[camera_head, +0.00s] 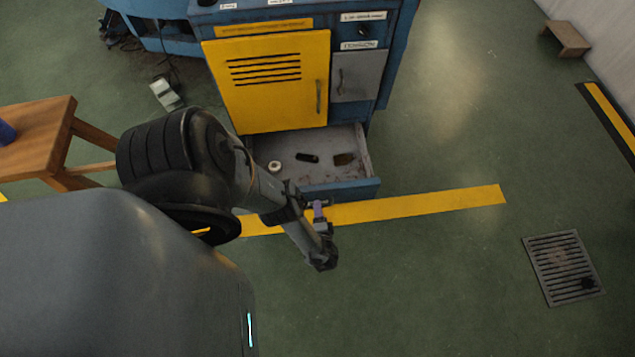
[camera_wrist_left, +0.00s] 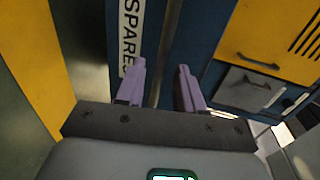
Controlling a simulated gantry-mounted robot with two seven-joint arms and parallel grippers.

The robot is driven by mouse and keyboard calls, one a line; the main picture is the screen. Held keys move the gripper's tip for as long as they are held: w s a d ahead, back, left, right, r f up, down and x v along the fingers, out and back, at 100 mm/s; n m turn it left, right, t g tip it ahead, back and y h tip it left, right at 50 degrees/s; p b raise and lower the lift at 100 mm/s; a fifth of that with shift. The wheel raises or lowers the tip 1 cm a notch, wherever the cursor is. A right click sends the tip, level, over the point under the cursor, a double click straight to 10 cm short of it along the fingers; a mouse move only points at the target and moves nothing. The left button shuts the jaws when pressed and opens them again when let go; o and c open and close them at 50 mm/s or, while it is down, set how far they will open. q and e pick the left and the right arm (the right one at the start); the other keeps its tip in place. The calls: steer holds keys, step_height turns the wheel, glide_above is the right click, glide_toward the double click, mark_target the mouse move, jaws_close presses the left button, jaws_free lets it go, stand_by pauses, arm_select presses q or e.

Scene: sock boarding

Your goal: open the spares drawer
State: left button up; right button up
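The spares drawer (camera_head: 345,190) is the bottom drawer of the blue cabinet and is pulled out, with its inside showing from above. Its blue front with the white SPARES label (camera_wrist_left: 131,35) shows in the left wrist view. A slim metal bar (camera_wrist_left: 168,45), apparently the drawer handle, runs along that front. My left gripper (camera_head: 318,210) is just in front of the drawer front. In the left wrist view its purple fingers (camera_wrist_left: 160,88) are apart, one on each side of the bar, with gaps visible. My right gripper is in neither view.
Inside the drawer are a white ring (camera_head: 274,167) and two dark items. Above it are a shut yellow door (camera_head: 270,95) and a small grey door (camera_head: 358,77). A wooden stool (camera_head: 40,140) stands left. The floor to the right is clear up to a drain grate (camera_head: 563,267).

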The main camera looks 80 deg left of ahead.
arm_select(q)
steer(key=p+v, duration=0.1)
steer(key=v, duration=0.9)
steer(key=shift+p, duration=0.4)
steer(key=shift+s+d, duration=0.1)
